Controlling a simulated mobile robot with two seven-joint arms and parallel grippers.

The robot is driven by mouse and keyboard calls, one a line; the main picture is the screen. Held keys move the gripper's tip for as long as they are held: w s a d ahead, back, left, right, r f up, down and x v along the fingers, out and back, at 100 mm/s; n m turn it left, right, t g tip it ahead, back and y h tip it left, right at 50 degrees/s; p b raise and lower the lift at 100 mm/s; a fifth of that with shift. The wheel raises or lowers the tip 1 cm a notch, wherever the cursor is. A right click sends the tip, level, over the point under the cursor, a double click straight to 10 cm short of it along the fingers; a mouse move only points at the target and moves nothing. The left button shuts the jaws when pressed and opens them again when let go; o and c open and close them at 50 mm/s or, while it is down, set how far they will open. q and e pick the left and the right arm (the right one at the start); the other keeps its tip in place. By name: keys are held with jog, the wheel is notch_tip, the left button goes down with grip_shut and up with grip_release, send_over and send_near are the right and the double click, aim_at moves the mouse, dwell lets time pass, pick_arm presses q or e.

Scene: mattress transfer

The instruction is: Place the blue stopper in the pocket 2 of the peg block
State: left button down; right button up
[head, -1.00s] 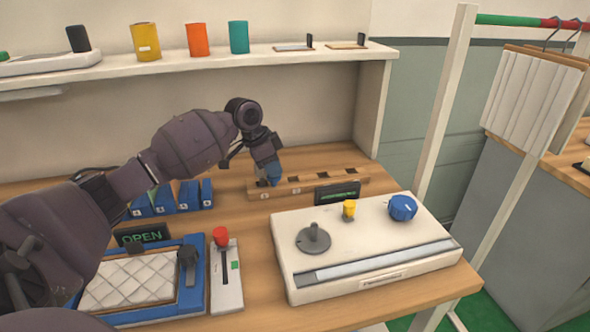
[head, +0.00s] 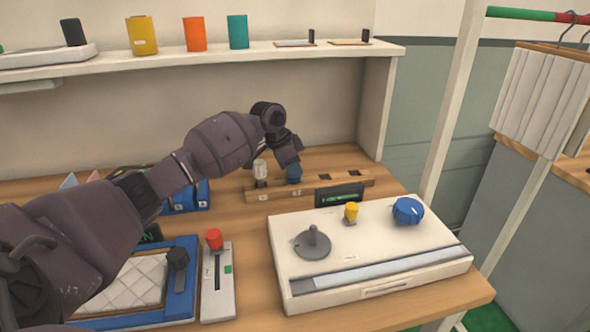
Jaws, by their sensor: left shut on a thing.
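The peg block (head: 308,190) is a long wooden bar with dark square pockets on top, lying at the back of the table. A pale grey-white peg (head: 260,172) stands upright near its left end. My left gripper (head: 293,165) points down over the block, just right of that peg. It is shut on the blue stopper (head: 294,175), which is low at the block around the second pocket from the left. I cannot tell whether its lower end is inside the pocket. Two pockets to the right show empty. My right gripper is not in view.
A black display (head: 339,196) stands in front of the block's right part. A white console (head: 370,248) with knobs fills the front right. A red-knobbed slider box (head: 218,282) and a blue-framed tray (head: 180,300) lie front left. A shelf (head: 270,48) runs above.

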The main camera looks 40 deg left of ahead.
pick_arm(q)
jog(key=shift+r, duration=0.1)
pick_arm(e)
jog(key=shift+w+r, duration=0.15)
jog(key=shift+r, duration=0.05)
pick_arm(q)
jog(key=c, duration=1.2)
grip_release()
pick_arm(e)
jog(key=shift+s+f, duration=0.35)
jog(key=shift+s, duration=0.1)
pick_arm(q)
jog(key=p+v, duration=0.2)
jog(key=v, duration=1)
jog(key=shift+p, duration=0.35)
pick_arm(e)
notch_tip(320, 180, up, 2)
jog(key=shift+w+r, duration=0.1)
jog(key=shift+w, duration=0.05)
